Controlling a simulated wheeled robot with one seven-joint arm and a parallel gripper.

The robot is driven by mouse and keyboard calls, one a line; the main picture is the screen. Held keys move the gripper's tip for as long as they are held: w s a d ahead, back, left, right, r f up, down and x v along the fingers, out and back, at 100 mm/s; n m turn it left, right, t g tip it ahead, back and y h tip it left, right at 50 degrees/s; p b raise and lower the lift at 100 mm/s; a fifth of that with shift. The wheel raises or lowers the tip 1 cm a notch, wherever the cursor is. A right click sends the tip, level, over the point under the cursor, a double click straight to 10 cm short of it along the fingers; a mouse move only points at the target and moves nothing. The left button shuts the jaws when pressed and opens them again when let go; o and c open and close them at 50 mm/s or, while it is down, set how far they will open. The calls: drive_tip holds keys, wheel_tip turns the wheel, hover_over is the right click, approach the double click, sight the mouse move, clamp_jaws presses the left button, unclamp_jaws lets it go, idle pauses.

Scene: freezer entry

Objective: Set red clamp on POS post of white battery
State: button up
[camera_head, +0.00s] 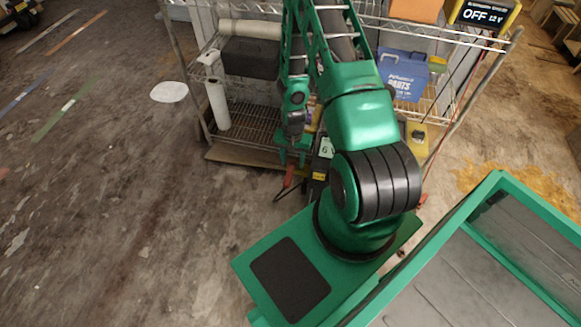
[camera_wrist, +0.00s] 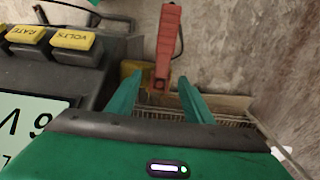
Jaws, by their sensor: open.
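A red clamp (camera_wrist: 168,40) shows in the wrist view, its lower end lying between the tips of my open gripper (camera_wrist: 159,76). The fingers do not appear closed on it. In the head view my gripper (camera_head: 294,155) is low in front of the wire shelf, with the red clamp (camera_head: 289,176) just below it. A second small red piece (camera_head: 422,199) shows right of my arm; I cannot tell whether it is a clamp. I cannot make out a white battery or its POS post in either view.
A dark device with a 6 V display (camera_wrist: 32,122) and yellow buttons stands close left of my gripper. The wire shelf (camera_head: 255,118) holds a dark box, a paper roll (camera_head: 218,103) and a blue parts box (camera_head: 403,75).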

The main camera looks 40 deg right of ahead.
drive_tip(key=shift+f, duration=0.55)
clamp_jaws()
